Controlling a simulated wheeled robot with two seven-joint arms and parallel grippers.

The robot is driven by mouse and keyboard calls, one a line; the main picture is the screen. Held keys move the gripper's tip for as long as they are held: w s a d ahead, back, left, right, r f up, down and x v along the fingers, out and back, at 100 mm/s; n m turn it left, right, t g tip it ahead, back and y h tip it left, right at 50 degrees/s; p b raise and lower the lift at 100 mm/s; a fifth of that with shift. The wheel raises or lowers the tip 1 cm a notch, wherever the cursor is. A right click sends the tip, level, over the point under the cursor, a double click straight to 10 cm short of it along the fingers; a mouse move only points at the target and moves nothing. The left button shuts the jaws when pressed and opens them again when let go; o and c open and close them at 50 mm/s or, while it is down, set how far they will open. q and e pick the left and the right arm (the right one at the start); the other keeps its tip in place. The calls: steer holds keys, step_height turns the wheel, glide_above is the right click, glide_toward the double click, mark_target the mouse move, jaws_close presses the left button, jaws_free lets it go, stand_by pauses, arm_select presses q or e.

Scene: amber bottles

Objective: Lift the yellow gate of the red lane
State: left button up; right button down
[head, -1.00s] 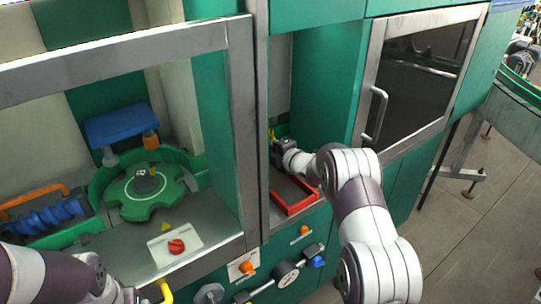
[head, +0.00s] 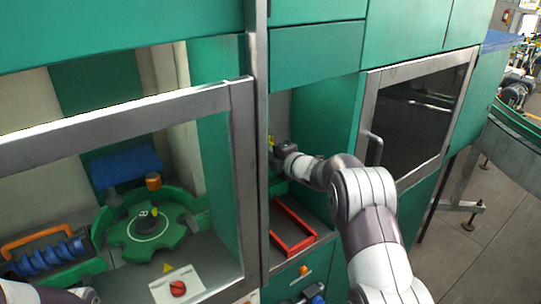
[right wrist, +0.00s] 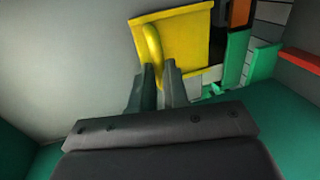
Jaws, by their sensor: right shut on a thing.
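The yellow gate (right wrist: 184,45) shows in the right wrist view as a flat yellow plate with a curved yellow handle (right wrist: 152,44). My right gripper (right wrist: 160,72) is shut on that handle. In the head view my right gripper (head: 276,150) reaches into the green cabinet bay, and only a bit of yellow shows at its tip. The red lane (head: 291,228) is a red-edged rectangle on the bay floor below the gripper; a red edge (right wrist: 301,60) also shows in the right wrist view. My left arm shows at the lower left edge, but its gripper is out of view.
A steel frame post (head: 255,150) stands close left of the right gripper. The green bay wall and a glass door with a handle (head: 374,146) are to the right. A green star wheel (head: 147,232) sits behind the left window.

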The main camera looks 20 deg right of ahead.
steer(key=shift+w+r, duration=0.1)
steer(key=shift+r, duration=0.5)
steer(key=c, duration=1.2)
jaws_free()
steer(key=shift+o, duration=0.4)
steer(key=shift+w+f, duration=0.15)
steer(key=shift+f, duration=0.15)
steer(key=b+v, duration=0.5)
steer(key=v, duration=0.7)
steer(key=shift+s, duration=0.3)
